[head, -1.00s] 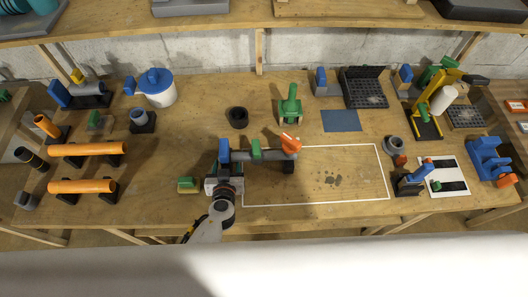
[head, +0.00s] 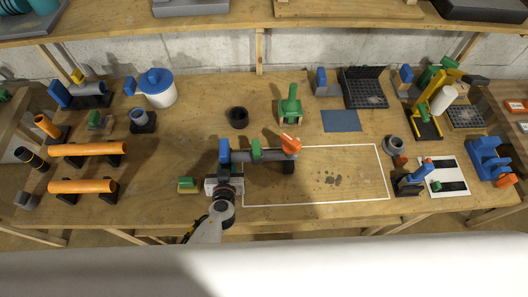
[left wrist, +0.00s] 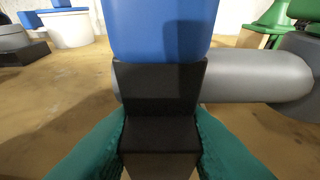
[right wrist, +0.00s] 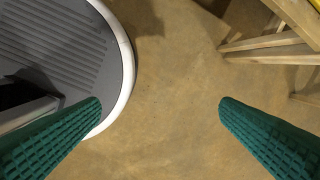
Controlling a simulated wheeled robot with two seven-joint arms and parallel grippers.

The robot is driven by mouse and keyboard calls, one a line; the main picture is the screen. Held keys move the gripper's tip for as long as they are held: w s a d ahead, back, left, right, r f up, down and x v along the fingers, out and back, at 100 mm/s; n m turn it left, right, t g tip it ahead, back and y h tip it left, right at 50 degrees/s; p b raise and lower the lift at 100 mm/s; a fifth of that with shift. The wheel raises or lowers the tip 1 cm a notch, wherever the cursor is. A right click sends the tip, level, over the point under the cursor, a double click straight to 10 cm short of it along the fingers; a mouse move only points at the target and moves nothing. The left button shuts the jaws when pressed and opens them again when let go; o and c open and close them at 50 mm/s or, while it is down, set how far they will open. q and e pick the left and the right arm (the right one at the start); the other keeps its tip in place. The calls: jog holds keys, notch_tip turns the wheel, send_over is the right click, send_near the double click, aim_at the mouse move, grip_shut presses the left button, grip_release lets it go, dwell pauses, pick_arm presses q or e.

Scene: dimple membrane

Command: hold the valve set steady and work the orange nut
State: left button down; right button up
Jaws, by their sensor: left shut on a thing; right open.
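The valve set is a grey pipe (head: 270,155) on dark supports near the bench's front middle. It has a blue part (head: 224,151) at its left end, a green part (head: 256,154) in the middle and the orange nut (head: 290,143) at its right end. My left gripper (head: 222,178) is at the left end. In the left wrist view its teal fingers (left wrist: 160,150) are shut on the black block (left wrist: 160,95) below the blue part. My right gripper (right wrist: 160,105) is open and empty over the floor, outside the head view.
A white outline (head: 315,202) on the bench lies right of and around the valve set's right end. A green-handled fixture (head: 290,107) and a black ring (head: 238,118) stand behind it. Orange pipes (head: 85,186) lie left. A small green-topped block (head: 188,184) sits left of my left gripper.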

jog(key=w+d+r+n+t+h, duration=0.2)
jog(key=w+d+r+n, duration=0.2)
jog(key=d, duration=0.3)
jog(key=w+d+r+n+t+h, duration=0.1)
jog(key=w+d+r+n+h, duration=0.25)
jog(key=d, duration=0.35)
jog(key=w+d+r+m+t+h, duration=0.2)
jog(key=w+d+r+h, duration=0.55)
jog(key=r, duration=1.15)
jog(key=w+d+r+m+t+h, duration=0.1)
jog(key=w+d+r+m+h, duration=0.15)
jog(key=w+d+r, duration=1.05)
jog(key=w+d+r+m+t+h, duration=0.15)
jog(key=w+d+r+h, duration=0.4)
jog(key=w+r, duration=1.35)
jog(key=s+a+f+n+g+y, duration=0.1)
jog(key=a+f+g+y, duration=0.15)
jog(key=a, duration=0.35)
jog(key=s+a+f+n+g+y, duration=0.1)
jog(key=a+g+y, duration=0.1)
jog(key=a+y, duration=0.3)
jog(key=n+g+y, duration=0.4)
jog(key=n+y, duration=1.1)
jog(key=n, duration=0.3)
send_near(291, 139)
jog(key=shift+s+f, duration=0.15)
jog(key=shift+f, duration=5.5)
